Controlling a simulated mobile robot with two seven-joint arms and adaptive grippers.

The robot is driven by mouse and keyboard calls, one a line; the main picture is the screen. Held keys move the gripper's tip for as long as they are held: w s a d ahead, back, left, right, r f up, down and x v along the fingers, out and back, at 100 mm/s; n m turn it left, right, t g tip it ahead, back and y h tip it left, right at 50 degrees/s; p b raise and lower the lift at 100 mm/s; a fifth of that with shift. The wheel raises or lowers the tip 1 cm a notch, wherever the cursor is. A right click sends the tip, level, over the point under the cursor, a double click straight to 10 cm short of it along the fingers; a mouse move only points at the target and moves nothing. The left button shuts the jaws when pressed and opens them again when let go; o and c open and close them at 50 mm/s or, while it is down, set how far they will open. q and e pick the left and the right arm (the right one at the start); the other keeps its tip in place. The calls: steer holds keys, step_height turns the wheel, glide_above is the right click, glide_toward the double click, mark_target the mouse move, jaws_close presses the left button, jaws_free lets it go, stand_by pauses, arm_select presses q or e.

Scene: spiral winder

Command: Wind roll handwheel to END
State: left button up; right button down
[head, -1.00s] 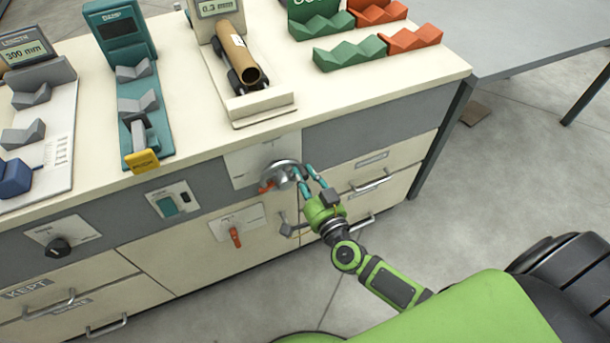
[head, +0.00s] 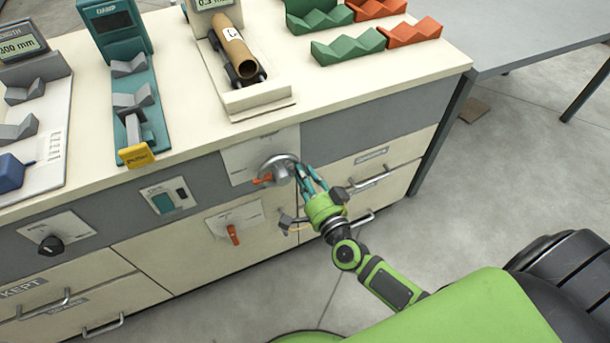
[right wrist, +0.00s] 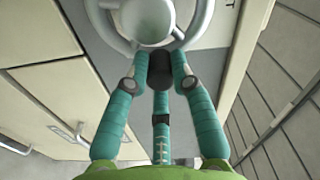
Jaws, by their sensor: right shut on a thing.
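The handwheel (head: 281,161) is a grey ringed wheel with an orange part (head: 263,180) at its left. It sits on a pale plate on the front of the bench. My right gripper (head: 300,172) is at the wheel's right side with teal fingers shut on it. In the right wrist view the fingers (right wrist: 160,62) reach the lower rim of the wheel (right wrist: 146,20); their exact contact is partly hidden. The brown roll (head: 235,50) lies in a cradle above on the bench, with a white marked label on its upper side. My left gripper is not in view.
A rotary knob (head: 52,244), a switch panel (head: 168,197) and an orange lever (head: 233,234) are on the bench front. Drawers with bar handles (head: 370,178) lie below and beside the wheel.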

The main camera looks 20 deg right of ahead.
steer(key=c, duration=1.1)
jaws_free()
steer(key=shift+w+d+r, duration=0.1)
steer(key=shift+d+r, duration=0.05)
steer(key=shift+d, duration=0.05)
steer(key=shift+s+a, duration=0.1)
steer(key=shift+s, duration=0.1)
steer(key=s, duration=1.1)
steer(key=shift+s+d, duration=0.25)
steer(key=shift+s, duration=0.1)
